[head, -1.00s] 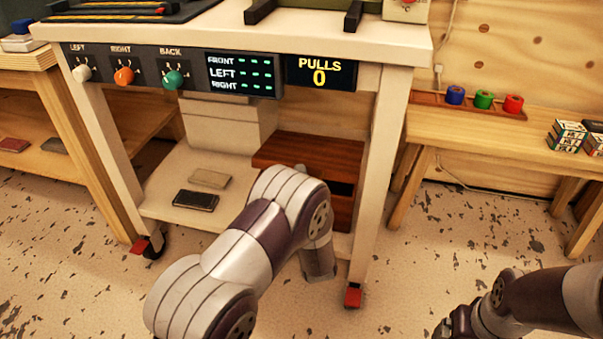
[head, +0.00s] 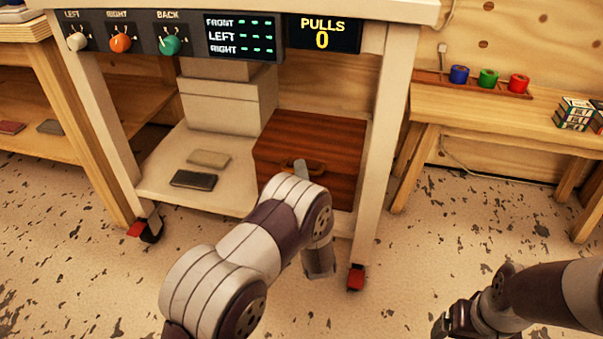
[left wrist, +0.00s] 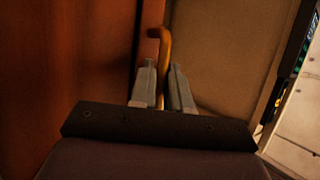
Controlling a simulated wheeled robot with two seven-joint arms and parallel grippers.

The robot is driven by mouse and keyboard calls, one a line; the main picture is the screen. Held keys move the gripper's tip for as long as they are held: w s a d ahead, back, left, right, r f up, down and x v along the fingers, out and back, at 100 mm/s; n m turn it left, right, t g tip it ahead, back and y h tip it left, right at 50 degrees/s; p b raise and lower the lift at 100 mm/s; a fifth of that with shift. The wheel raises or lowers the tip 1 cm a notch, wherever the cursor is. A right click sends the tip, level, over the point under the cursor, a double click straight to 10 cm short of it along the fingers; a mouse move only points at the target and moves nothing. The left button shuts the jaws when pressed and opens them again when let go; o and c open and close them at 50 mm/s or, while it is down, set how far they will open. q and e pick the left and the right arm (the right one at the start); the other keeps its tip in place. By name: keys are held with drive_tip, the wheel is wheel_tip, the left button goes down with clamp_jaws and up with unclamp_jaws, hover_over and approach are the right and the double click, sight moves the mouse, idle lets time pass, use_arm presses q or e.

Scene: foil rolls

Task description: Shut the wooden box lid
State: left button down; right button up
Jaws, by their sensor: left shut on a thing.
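The reddish-brown wooden box (head: 328,137) stands on the lower shelf of the white workbench. Its lid looks down or nearly down, with no dark opening showing; my arm hides part of the front, so I cannot tell if it is fully seated. A tan handle (head: 314,167) shows at the box's near side. My left gripper (head: 300,168) is at this handle, mostly hidden behind my own wrist. In the left wrist view, the two grey fingers (left wrist: 162,88) are shut on the handle (left wrist: 164,38). My right gripper (head: 442,326) is low at the right, away from the box, its fingers unclear.
Bench legs (head: 372,165) stand close on the box's right. Pale boxes (head: 220,103) are behind left. A dark pad (head: 194,179) and a tan pad (head: 209,158) lie on the shelf (head: 155,180). A side table (head: 470,108) holds coloured rolls (head: 488,78).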

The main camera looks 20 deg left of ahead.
use_arm(q)
drive_tip(key=c, duration=1.4)
unclamp_jaws()
drive_tip(key=shift+w+r, duration=0.3)
drive_tip(key=shift+c, duration=0.2)
drive_tip(key=shift+s+d+f+p, duration=0.15)
drive_tip(key=shift+s+d+p, duration=0.1)
drive_tip(key=shift+p, duration=0.15)
drive_tip(key=p+v, duration=0.3)
drive_tip(key=v, duration=0.9)
drive_tip(key=shift+s+f, duration=0.25)
drive_tip(key=shift+f, duration=0.1)
drive_tip(key=shift+a, duration=0.1)
